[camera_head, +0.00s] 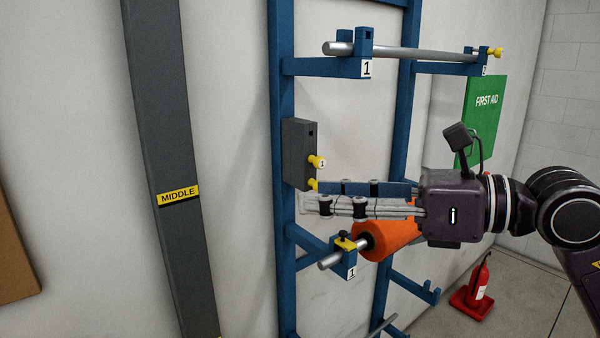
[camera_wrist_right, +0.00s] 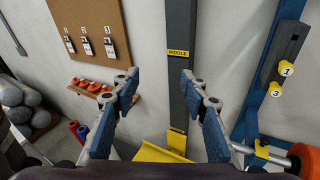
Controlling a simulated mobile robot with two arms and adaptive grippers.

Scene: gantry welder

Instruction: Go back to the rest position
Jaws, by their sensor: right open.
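My right gripper (camera_head: 313,196) reaches in from the right in the head view, its fingers pointing left. It is in front of the blue rack (camera_head: 283,110) and above an orange roll (camera_head: 392,238) on a metal bar. In the right wrist view its fingers (camera_wrist_right: 159,77) are spread apart with nothing between them. Beyond the gap stands a grey post (camera_wrist_right: 180,100) with a yellow MIDDLE label. The fingers overlap the grey box (camera_head: 299,150) with yellow knobs in the head view; I cannot tell whether they touch it. My left gripper is not in view.
A bare metal bar (camera_head: 420,52) rests on the upper rack brackets. A red fire extinguisher (camera_head: 479,285) stands on the floor at right, below a green first aid sign (camera_head: 482,115). The right wrist view shows a tag board (camera_wrist_right: 90,35), grey balls (camera_wrist_right: 20,100) and a yellow object (camera_wrist_right: 160,153).

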